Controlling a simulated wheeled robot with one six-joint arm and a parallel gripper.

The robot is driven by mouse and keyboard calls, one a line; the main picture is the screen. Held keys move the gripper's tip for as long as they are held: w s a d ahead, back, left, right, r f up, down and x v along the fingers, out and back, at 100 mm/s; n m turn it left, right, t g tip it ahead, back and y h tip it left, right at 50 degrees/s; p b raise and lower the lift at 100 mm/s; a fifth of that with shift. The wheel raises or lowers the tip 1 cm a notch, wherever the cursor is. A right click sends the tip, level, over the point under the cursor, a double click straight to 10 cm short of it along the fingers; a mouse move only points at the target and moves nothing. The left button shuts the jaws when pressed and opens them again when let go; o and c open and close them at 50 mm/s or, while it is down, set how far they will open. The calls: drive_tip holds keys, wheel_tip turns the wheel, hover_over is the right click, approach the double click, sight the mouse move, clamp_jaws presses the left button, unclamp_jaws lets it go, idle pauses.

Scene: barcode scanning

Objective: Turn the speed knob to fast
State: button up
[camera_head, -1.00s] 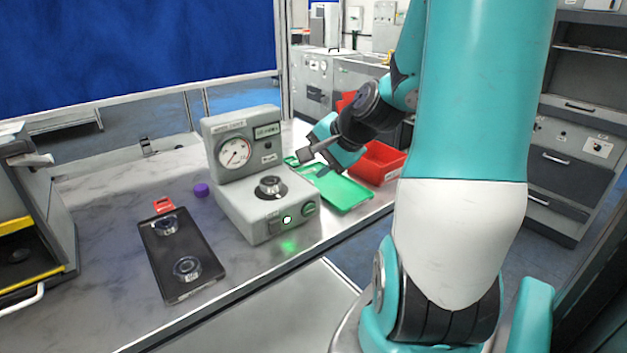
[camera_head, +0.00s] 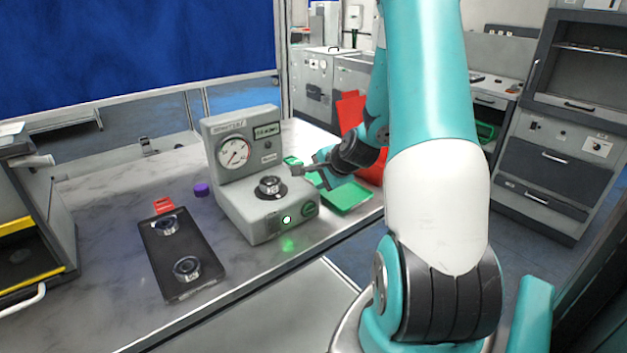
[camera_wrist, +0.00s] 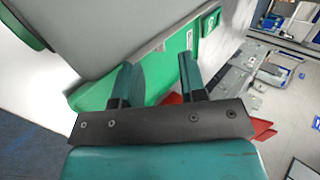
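The grey machine (camera_head: 262,215) stands on the bench with a round dial gauge (camera_head: 234,152) and a small display on its upright back. A dark ring-shaped part (camera_head: 270,186) sits on its base. A lit green light (camera_head: 287,219) and a round green control (camera_head: 309,209) are on its front face. I cannot tell which control is the speed knob, and no setting is legible. My gripper (camera_head: 299,170) is just right of the machine, above its base. In the wrist view, my gripper (camera_wrist: 159,76) has its fingers apart with nothing held between them.
A green tray (camera_head: 350,197) and red bins (camera_head: 372,163) are close to the machine's right, partly hidden by my arm. A black tray (camera_head: 187,250) with two ring-shaped parts lies on the left. A purple object (camera_head: 202,189) is left of the machine.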

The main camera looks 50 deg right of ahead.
sight(312, 181)
drive_tip(key=shift+x, duration=1.7)
drive_tip(key=c, duration=0.6)
drive_tip(key=shift+o, duration=0.2)
drive_tip(key=shift+r+p, duration=0.15)
drive_tip(key=shift+p, duration=0.3)
